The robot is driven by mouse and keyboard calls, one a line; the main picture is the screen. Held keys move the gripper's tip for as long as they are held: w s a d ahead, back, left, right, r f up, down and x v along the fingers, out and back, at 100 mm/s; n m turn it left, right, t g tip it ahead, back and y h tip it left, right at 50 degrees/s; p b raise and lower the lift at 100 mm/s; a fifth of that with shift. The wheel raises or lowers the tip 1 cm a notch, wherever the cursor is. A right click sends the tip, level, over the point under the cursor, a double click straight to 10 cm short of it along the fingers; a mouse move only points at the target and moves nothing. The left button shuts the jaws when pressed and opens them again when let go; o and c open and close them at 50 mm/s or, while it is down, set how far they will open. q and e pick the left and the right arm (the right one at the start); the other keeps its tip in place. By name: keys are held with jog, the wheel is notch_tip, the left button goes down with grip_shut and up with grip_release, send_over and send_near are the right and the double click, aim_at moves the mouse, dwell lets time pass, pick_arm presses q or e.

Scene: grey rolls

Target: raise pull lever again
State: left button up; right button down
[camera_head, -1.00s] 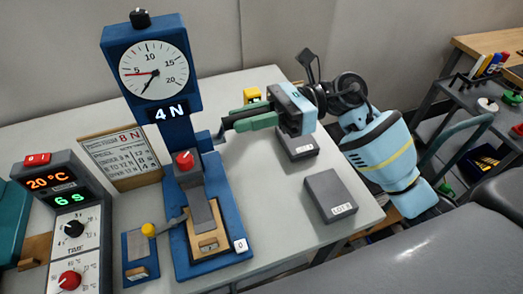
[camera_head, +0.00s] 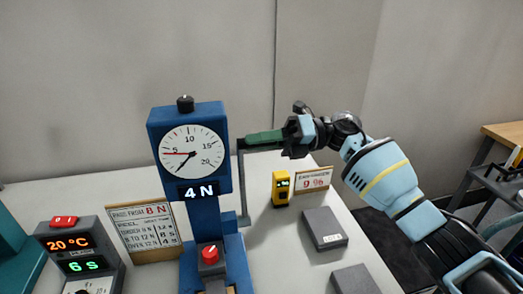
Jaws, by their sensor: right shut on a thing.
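The blue force tester (camera_head: 207,214) stands on the table with a round dial (camera_head: 192,151) and a display reading 4 N. Its grey pull lever (camera_head: 243,190) shows as a thin upright bar at the tester's right side, bent at the top. My right gripper (camera_head: 247,142), with green fingers, is shut on the lever's top end, level with the dial. The fingers partly cover that end. A red knob (camera_head: 210,254) sits low on the tester's front. My left gripper is not in view.
A box reading 20 °C and 6 s (camera_head: 78,252) stands at left, by a card reading 8 N (camera_head: 145,232). A yellow meter (camera_head: 281,188), a 9 % card (camera_head: 313,180) and grey blocks (camera_head: 325,228) are at right. Bare table lies between them.

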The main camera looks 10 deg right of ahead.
jog(key=shift+w, duration=0.45)
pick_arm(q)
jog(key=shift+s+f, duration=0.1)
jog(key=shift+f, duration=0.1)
pick_arm(e)
jog(key=shift+m, duration=0.3)
jog(key=c, duration=1.3)
grip_release()
jog(key=shift+w+f, duration=0.1)
jog(key=shift+w, duration=0.05)
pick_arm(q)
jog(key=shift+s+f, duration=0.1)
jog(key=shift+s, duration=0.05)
pick_arm(e)
jog(key=shift+o, duration=0.2)
jog(key=shift+d, duration=0.15)
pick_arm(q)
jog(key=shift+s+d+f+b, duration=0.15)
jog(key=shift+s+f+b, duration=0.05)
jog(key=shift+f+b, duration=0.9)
pick_arm(e)
jog(key=d, duration=0.7)
jog(key=shift+d, duration=0.25)
